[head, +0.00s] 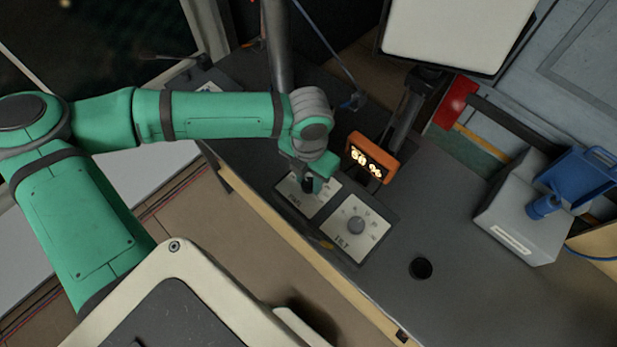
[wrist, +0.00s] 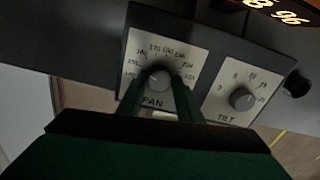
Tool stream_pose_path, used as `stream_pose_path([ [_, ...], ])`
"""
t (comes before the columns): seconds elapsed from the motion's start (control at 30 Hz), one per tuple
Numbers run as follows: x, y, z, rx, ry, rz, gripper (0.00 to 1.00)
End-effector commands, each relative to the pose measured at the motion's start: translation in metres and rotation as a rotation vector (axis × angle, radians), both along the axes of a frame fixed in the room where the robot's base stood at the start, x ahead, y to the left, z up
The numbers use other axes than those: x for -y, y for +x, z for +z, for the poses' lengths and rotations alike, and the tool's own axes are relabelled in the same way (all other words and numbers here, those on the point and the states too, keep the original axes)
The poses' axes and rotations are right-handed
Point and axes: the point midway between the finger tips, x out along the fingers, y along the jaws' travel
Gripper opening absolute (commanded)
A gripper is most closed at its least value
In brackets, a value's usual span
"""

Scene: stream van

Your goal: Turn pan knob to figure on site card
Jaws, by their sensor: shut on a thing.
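The pan knob (wrist: 158,79) is a round grey knob on a white dial plate marked PAN (wrist: 184,52), with figures around it. My gripper (wrist: 160,92) is shut on the pan knob, one finger on each side. In the head view my gripper (head: 308,182) reaches down over the pan plate (head: 297,203) and hides the knob. The site card is not clearly identifiable, and the knob's pointer is too small to read.
An orange-framed display (head: 372,158) with lit digits stands just behind the dials. A grey box (head: 522,212) with a blue part sits at the right. A monitor (head: 458,30) is at the top.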

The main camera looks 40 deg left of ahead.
Motion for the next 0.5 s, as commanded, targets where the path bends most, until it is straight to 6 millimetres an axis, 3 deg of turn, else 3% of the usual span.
stream_pose_path([
  [0.4, 0.0005, 0.0021, 0.0003, 0.005, 0.000, 0.006, 0.10],
  [0.43, 0.0005, 0.0022, 0.0003, 0.005, 0.000, 0.006, 0.35],
  [0.5, 0.0004, 0.0021, 0.0003, 0.005, 0.000, 0.006, 0.51],
])
